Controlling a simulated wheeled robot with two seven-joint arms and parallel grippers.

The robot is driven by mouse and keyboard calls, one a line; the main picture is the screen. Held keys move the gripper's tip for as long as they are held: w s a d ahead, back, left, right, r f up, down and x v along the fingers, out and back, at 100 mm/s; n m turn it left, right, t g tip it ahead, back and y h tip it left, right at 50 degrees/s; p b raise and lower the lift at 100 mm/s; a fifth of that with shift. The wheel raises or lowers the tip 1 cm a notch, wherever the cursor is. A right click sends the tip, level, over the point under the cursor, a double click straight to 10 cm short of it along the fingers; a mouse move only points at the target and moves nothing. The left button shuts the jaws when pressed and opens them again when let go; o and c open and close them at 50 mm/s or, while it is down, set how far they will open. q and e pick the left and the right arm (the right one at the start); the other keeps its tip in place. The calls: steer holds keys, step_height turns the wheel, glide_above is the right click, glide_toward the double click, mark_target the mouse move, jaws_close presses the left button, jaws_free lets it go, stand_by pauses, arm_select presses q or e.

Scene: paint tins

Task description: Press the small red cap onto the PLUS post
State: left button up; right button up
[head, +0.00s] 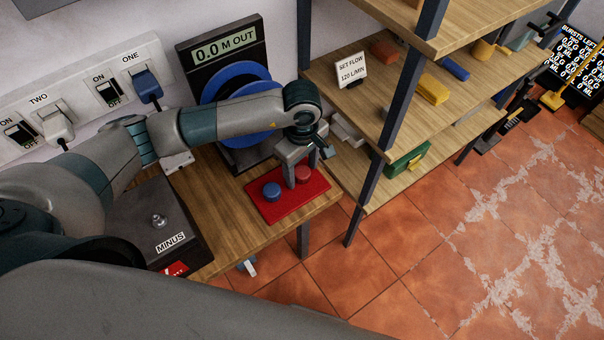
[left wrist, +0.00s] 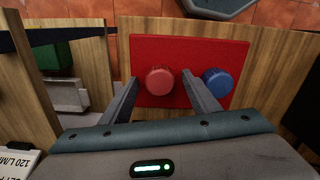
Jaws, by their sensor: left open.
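The small red cap (head: 303,173) sits on a red mat (head: 285,207) on the wooden bench, beside a blue cap (head: 271,191). My left gripper (head: 301,169) is open above the mat. In the left wrist view, the red cap (left wrist: 160,80) shows between the open fingers and the blue cap (left wrist: 217,82) lies outside the right finger. I cannot tell whether the fingers touch the red cap. A dark box (head: 158,208) carries a metal post (head: 158,221) by a MINUS label. A red label (head: 175,268) is partly cut off below it; the PLUS post is hidden. My right gripper is not in view.
A display panel with blue rings (head: 240,80) stands behind my left arm. A switch panel (head: 75,95) runs along the wall. Wooden shelves (head: 375,85) with a dark upright (head: 368,182) stand right of the mat. The bench between box and mat (head: 222,212) is clear.

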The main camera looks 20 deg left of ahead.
mark_target(302, 170)
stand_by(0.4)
arm_select(q)
steer(key=c, duration=1.1)
steer(key=shift+c, duration=0.2)
steer(key=shift+r, duration=0.1)
steer(key=shift+r+p, duration=0.3)
steer(key=shift+r, duration=0.45)
step_height(302, 170, up, 3)
steer(key=shift+f+p, duration=0.2)
steer(key=shift+p, duration=0.2)
steer(key=s+d+r, duration=0.2)
steer(key=d+r, duration=0.1)
steer(key=d, duration=0.2)
steer(key=s+d+r+p, duration=0.1)
steer(key=s+d+r, duration=0.2)
steer(key=d, duration=0.2)
steer(key=shift+d+r+p, duration=0.3)
steer(key=shift+r, duration=0.1)
